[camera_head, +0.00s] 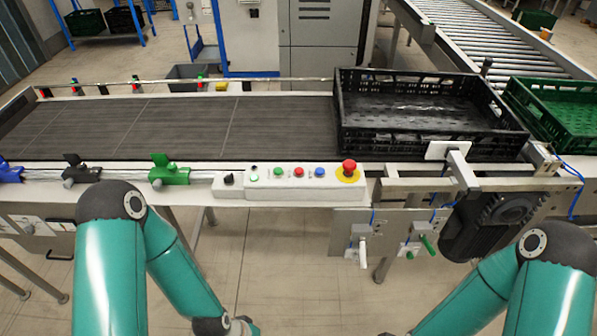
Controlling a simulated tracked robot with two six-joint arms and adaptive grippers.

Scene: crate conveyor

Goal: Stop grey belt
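The grey belt (200,125) runs across the left and middle of the view, and a black crate (430,147) sits at its right end. On the belt's front edge is a white control box (262,187). It carries a black knob (229,179), a green button (278,172), a red button (298,172), a blue button (319,173) and a red mushroom button (349,166) on a yellow disc. My two arms reach down past the bottom edge of the picture. Both grippers are out of view. Whether the belt is moving cannot be told from one frame.
A green crate (570,116) stands right of the black one, near a roller conveyor (500,42). Blue, black and green handles (172,171) line the belt's front left edge. A white and a green lever (427,244) hang below the right end. A motor (493,225) sits there too.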

